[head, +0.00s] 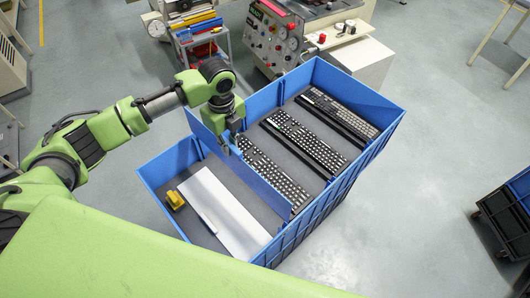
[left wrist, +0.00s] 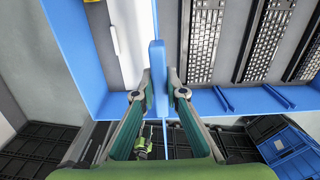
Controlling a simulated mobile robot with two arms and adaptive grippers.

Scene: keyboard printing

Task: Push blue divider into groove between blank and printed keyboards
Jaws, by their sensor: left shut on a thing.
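The blue divider (head: 263,186) is a thin, upright panel inside the blue crate (head: 296,230). It stands between the white blank keyboards (head: 212,203) and the nearest black printed keyboard (head: 268,172). My left gripper (head: 236,143) is shut on the divider's top edge. In the left wrist view, the gripper (left wrist: 158,88) pinches the divider (left wrist: 157,60) between both fingers, with the white blanks (left wrist: 131,40) on the left and printed keyboards (left wrist: 205,42) on the right. The divider's lower edge is hidden, so I cannot tell how deep it sits. My right gripper is not in view.
More printed keyboards (head: 305,142) lie in rows in the crate's far part. A small yellow object (head: 175,200) lies beside the blanks. A control panel machine (head: 275,35) and a tool cart (head: 200,40) stand behind. Open floor (head: 430,170) lies to the right.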

